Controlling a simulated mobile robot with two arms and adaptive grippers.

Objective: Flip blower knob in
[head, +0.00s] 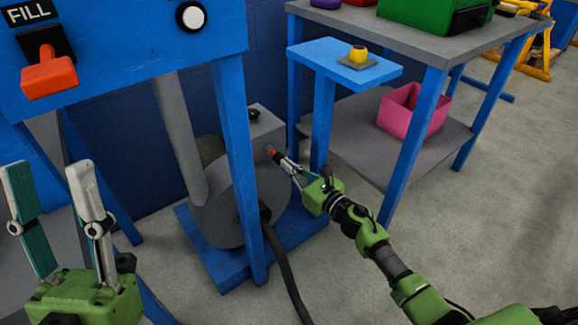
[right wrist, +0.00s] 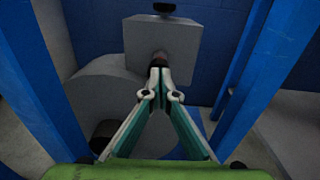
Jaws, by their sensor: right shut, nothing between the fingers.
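The grey blower (head: 225,205) stands on a blue base, with a grey box (head: 268,130) on it. A black knob (head: 253,115) is on top of the box; it also shows in the right wrist view (right wrist: 164,8). A small reddish part (head: 270,150) sits on the box's front face, mostly hidden behind the fingertips in the right wrist view (right wrist: 158,54). My right gripper (head: 279,158) is shut and empty, its tips (right wrist: 159,71) at this part; I cannot tell whether they touch. My left gripper (head: 48,168) is open and empty, fingers up, at the lower left.
A blue post (head: 236,170) stands in front of the blower. A blue panel (head: 130,55) with an orange FILL lever (head: 49,75) hangs at upper left. A blue stand (head: 335,60) with a yellow button (head: 358,53) and a table with a pink bin (head: 412,112) are right.

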